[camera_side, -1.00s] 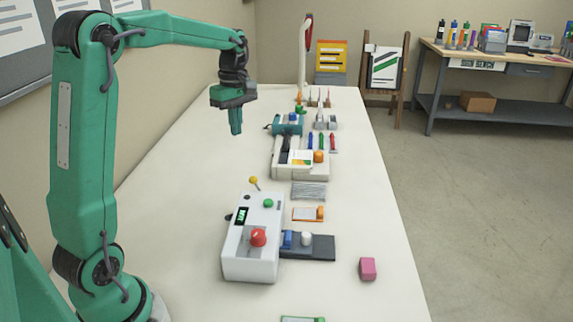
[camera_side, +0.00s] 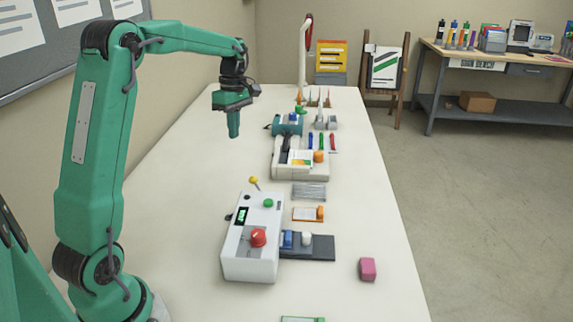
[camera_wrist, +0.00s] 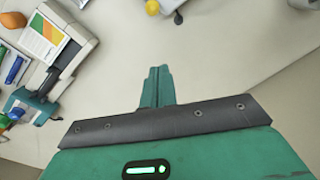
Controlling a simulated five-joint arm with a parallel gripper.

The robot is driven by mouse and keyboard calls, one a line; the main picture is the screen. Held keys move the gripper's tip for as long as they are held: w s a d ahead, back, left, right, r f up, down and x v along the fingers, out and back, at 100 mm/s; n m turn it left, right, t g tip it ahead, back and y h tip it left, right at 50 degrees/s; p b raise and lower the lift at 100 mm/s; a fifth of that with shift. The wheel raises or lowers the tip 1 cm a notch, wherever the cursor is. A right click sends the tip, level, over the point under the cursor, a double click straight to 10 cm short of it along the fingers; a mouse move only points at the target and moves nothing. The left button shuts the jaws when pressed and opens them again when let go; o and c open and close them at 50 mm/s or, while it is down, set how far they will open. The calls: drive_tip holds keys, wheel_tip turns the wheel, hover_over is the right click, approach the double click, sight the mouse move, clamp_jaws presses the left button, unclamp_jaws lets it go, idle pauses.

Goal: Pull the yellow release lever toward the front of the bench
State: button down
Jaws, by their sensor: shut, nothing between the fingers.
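A beige machine (camera_side: 301,170) with a card on it stands farther back. A teal device (camera_side: 287,126) is behind that. A dark tray (camera_side: 318,252) and a pink block (camera_side: 368,269) lie right of the laminator. The bench's left side is bare.

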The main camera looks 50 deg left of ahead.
drive_tip(key=d+f, duration=0.4)
drive_tip(key=f, duration=0.6)
drive_tip(key=shift+f, duration=0.3)
drive_tip(key=shift+w+d+r, duration=0.25)
drive_tip(key=shift+w+d, duration=0.2)
idle(0.6)
drive_tip(key=w+d, duration=0.3)
drive_tip(key=shift+w+d+r, duration=0.15)
drive_tip(key=shift+d+r, duration=0.05)
drive_tip(key=shift+r, duration=0.2)
drive_tip(key=shift+a, duration=0.1)
drive_tip(key=shift+s+a+f, duration=0.4)
drive_tip(key=shift+s, duration=0.1)
